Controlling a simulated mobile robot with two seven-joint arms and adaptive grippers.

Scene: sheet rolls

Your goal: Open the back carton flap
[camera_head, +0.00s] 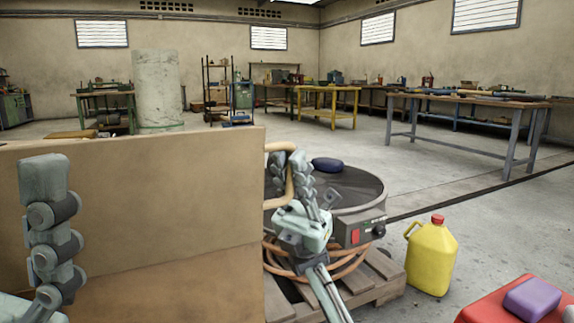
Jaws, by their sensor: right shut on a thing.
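A large brown cardboard panel (140,200) stands upright across the left half of the view. A second brown cardboard surface (170,290) meets it below along a crease. I cannot tell which carton part each is. My right gripper (291,170) is just right of the upright panel's right edge. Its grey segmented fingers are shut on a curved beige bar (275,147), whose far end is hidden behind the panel.
A round grey drum (352,196) with a dark blue object (327,165) stands on a wooden pallet (384,275) behind my right arm. A yellow jug (431,258) stands right of it. A red container (495,300) with a purple block (532,298) is at the lower right.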

